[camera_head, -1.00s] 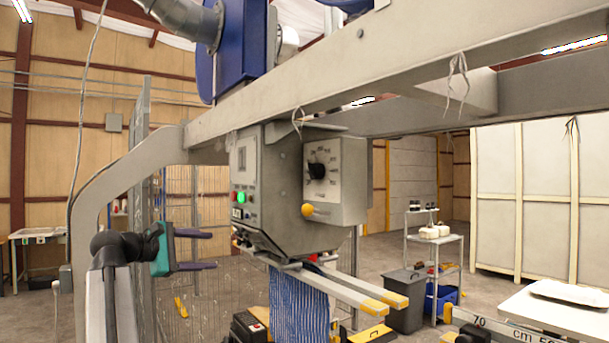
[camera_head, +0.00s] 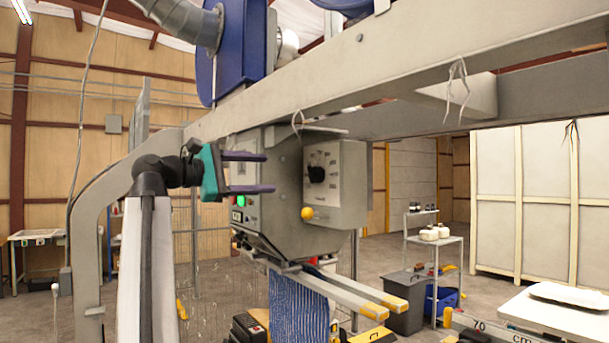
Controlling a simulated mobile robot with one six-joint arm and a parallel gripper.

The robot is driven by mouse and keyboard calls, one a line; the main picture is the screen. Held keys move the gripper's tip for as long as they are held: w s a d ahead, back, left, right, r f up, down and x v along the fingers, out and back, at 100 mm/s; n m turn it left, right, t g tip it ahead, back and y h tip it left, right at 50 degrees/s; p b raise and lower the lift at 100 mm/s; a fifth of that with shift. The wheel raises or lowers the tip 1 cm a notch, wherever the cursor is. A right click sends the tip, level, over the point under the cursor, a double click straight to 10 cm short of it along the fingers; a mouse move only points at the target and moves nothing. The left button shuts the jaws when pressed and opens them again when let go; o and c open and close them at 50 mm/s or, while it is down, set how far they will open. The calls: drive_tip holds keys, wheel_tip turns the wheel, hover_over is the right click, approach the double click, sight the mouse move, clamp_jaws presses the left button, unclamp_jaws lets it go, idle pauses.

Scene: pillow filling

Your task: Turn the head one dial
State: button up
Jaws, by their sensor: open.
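The head unit (camera_head: 285,225) is a grey box hanging under the big beam. On its right-hand face is a pale panel with a black dial (camera_head: 316,174) and a printed scale around it. A yellow knob (camera_head: 308,213) sits below the dial. My gripper (camera_head: 270,172) is open, with two dark fingers pointing right, one above the other. It is empty and overlaps the left face of the head unit in the picture, to the left of the dial. The fingers partly hide that face; a green light (camera_head: 241,201) shows below them.
The grey beam (camera_head: 400,82) runs across above the head. Below the head, two yellow-tipped bars (camera_head: 365,297) stick out above a blue striped cloth (camera_head: 298,305). A shelf cart (camera_head: 437,243), a grey bin (camera_head: 404,300) and a white table (camera_head: 550,325) stand to the right.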

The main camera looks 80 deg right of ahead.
sight(310, 174)
drive_tip(key=shift+s+d, duration=0.1)
drive_tip(key=shift+p+x, duration=2.45)
drive_tip(key=shift+x, duration=4.35)
drive_tip(key=shift+c, duration=0.2)
drive_tip(key=c, duration=1)
drive_tip(key=shift+a+f, duration=0.15)
drive_tip(key=shift+a, duration=0.05)
